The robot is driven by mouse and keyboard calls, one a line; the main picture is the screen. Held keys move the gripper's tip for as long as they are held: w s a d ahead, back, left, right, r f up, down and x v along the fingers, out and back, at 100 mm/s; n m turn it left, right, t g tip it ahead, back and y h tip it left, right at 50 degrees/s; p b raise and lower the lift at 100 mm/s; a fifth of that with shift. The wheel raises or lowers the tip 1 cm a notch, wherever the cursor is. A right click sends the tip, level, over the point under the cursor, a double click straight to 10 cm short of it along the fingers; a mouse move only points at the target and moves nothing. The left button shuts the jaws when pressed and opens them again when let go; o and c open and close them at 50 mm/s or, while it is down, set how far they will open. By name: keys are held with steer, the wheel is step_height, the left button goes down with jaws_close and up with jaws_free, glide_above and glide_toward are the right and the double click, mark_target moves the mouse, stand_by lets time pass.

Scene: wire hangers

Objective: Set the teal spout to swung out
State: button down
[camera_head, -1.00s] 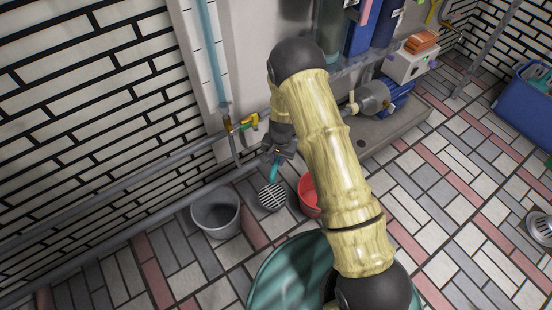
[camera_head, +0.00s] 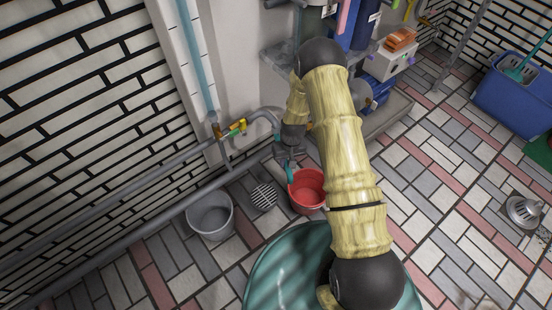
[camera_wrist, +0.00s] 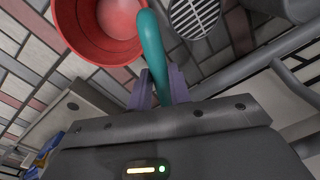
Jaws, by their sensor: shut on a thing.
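The teal spout (camera_head: 290,173) hangs down under my gripper in the head view, with its lower end at the left rim of the red bucket (camera_head: 312,184). In the wrist view the teal spout (camera_wrist: 154,50) runs up from between the two purple fingers and overlaps the rim of the red bucket (camera_wrist: 78,42). My gripper (camera_wrist: 160,88) is shut on the spout. In the head view my gripper (camera_head: 287,158) is partly hidden by my arm. The spout's upper joint is hidden.
A floor drain (camera_head: 264,196) lies left of the red bucket, and a grey bucket (camera_head: 210,216) stands further left. Grey pipes (camera_head: 150,160) run along the wall, with a yellow-green valve (camera_head: 236,128). A blue pump is partly hidden behind my arm.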

steer(key=shift+w+d+n+p, duration=0.35)
steer(key=shift+d+n, duration=0.45)
steer(key=shift+d, duration=0.1)
steer(key=shift+w+d+n+p, duration=0.3)
steer(key=shift+w+d+n, duration=0.1)
steer(key=shift+d+n, duration=0.45)
steer(key=shift+w+d+n+p, duration=0.35)
steer(key=shift+d+n, duration=0.4)
steer(key=shift+d, duration=0.2)
steer(key=c, duration=1.3)
jaws_free()
step_height(320, 180, up, 17)
steer(key=d+p, duration=0.1)
steer(key=p, duration=0.5)
steer(key=shift+w+r, duration=0.15)
steer(key=shift+w, duration=0.25)
steer(key=shift+r, duration=0.1)
